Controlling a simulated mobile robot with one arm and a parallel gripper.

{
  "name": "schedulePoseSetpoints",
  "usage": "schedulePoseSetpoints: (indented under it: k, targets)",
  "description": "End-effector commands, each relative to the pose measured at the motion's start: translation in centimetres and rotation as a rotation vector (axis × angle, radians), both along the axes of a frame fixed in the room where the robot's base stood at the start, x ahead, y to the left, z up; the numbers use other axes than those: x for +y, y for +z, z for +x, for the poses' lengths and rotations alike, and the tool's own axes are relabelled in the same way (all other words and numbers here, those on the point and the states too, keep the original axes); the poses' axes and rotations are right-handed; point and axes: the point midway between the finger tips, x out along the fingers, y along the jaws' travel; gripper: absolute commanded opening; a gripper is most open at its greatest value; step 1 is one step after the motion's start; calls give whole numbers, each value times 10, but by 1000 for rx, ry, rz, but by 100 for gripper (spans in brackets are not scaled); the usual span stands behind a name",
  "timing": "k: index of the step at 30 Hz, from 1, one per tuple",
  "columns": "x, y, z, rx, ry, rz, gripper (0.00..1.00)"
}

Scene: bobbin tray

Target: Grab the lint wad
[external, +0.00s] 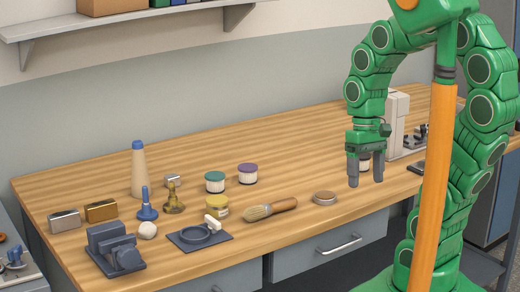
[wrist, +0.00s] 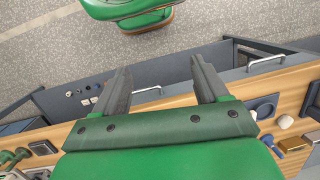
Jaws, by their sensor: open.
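The lint wad (external: 147,230) is a small, off-white, roundish lump. It lies on the wooden table toward the front left, between a dark grey-blue device and a dark mat with a ring. In the wrist view a pale lump that looks like the lint wad (wrist: 285,121) shows at the right. My gripper (external: 366,181) hangs over the right part of the table with its fingers pointing down, well to the right of the wad. In the wrist view my gripper (wrist: 163,84) has its two fingers wide apart and nothing between them.
Near the wad stand a grey-blue device (external: 114,252), a ring mat (external: 213,242), a blue-handled tool (external: 147,208) and a tall cone (external: 138,172). A brush (external: 272,209), a round tin (external: 324,198) and lidded jars (external: 215,184) lie between wad and gripper. The back middle is clear.

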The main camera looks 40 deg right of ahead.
Motion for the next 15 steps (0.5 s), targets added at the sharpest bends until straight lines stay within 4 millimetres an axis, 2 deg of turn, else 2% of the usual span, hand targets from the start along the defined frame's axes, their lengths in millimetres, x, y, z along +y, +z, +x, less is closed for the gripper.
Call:
schedulePoseSetpoints:
  k: [15]
  targets:
    - [91,-5,87,138,-193,209,73]
